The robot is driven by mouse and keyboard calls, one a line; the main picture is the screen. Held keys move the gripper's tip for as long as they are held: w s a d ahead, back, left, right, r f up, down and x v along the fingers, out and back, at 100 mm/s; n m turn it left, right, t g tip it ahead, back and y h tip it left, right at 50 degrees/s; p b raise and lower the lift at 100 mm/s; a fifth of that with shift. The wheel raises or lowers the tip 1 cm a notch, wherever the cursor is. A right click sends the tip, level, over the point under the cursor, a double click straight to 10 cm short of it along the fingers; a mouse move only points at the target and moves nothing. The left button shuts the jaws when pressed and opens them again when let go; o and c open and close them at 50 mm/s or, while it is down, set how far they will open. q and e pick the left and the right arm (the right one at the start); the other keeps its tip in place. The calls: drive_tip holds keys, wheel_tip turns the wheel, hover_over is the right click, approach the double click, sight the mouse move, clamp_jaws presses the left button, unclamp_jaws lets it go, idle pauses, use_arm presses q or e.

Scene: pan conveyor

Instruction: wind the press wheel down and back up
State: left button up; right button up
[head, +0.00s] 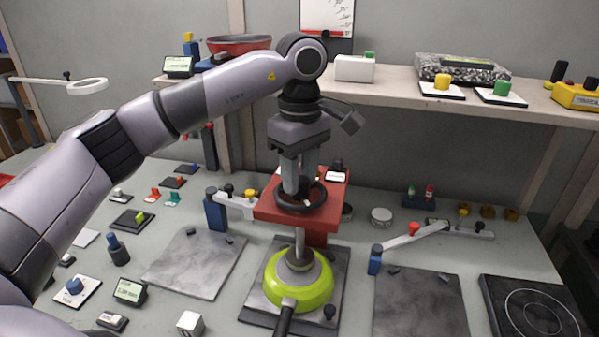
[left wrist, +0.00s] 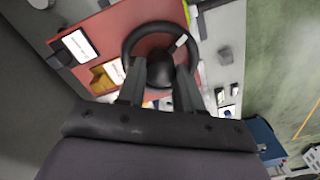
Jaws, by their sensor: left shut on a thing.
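The press wheel is a black ring (head: 320,203) lying flat on top of the red press head (head: 265,211). In the left wrist view the wheel rim (left wrist: 130,43) shows with a round dark hub (left wrist: 160,68) and a pale spoke or mark. My left gripper (head: 298,188) points straight down over the wheel, its two fingers reaching inside the rim. It is shut on the hub, with a finger on each side of it. Below the press head a grey shaft (head: 299,240) runs down to a lime-green pan (head: 300,290). My right gripper is not in view.
Grey slabs lie left (head: 195,265) and right (head: 420,300) of the press. A hinged arm with a red knob (head: 413,229) stands to the right, a hob (head: 535,312) at the far right. Small parts crowd the left. A shelf (head: 400,88) runs behind.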

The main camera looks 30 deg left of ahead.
sight(300, 178)
use_arm(q)
drive_tip(key=m, duration=0.6)
drive_tip(key=shift+r, duration=0.1)
drive_tip(key=shift+m, duration=0.3)
idle(0.3)
drive_tip(key=o, duration=1)
drive_tip(key=shift+o, duration=0.2)
drive_tip(key=shift+r, duration=3.55)
